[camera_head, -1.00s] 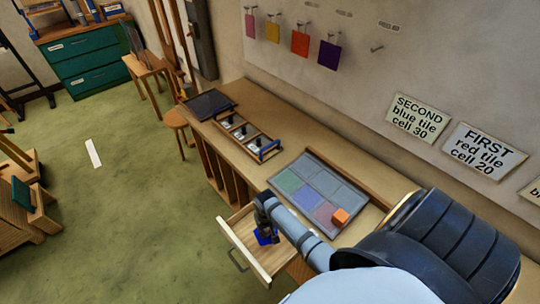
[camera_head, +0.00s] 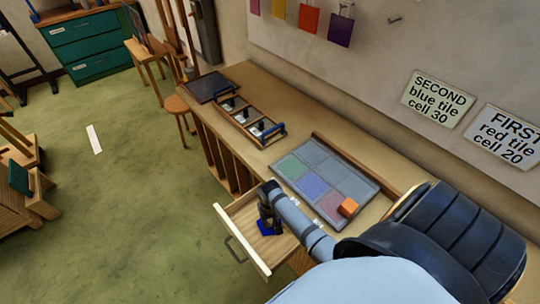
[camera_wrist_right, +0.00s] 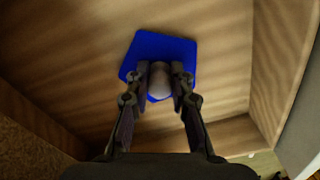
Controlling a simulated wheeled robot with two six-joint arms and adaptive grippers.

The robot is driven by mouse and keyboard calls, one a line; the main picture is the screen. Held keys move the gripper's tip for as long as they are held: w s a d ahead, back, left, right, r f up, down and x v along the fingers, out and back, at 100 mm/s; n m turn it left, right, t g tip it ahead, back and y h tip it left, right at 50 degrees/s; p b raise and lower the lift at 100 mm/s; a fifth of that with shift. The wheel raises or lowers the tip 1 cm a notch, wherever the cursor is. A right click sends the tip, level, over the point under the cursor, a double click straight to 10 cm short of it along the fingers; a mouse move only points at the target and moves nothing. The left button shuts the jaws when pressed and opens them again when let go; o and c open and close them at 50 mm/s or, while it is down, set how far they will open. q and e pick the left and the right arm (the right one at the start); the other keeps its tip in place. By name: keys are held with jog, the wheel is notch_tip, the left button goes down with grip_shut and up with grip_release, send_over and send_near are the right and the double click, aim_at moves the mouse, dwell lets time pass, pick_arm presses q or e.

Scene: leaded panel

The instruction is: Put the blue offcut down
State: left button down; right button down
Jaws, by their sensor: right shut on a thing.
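The blue offcut (camera_head: 266,228) is a flat, dark blue piece inside the open drawer (camera_head: 242,241). In the right wrist view the offcut (camera_wrist_right: 166,47) lies flat over the wooden drawer floor (camera_wrist_right: 75,60), and a grey rounded knob (camera_wrist_right: 160,78) stands up on it. My right gripper (camera_head: 265,221) reaches down into the drawer. In the wrist view its two fingers (camera_wrist_right: 160,80) are shut on the knob from both sides. I cannot tell whether the offcut touches the floor. My left gripper is not in view.
The workbench (camera_head: 285,110) runs along the wall above the drawer. On it are a grey panel with tinted cells (camera_head: 318,165), an orange block (camera_head: 348,206) and a rack (camera_head: 240,118). The drawer's sides (camera_wrist_right: 267,75) surround the offcut. Bare floor space lies around it inside.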

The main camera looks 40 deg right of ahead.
aim_at(270, 221)
jog(key=shift+f, duration=0.15)
jog(key=c, duration=1.2)
grip_release()
jog(key=shift+w, duration=0.1)
jog(key=shift+r, duration=0.2)
notch_tip(270, 221, up, 12)
jog(key=shift+r, duration=0.1)
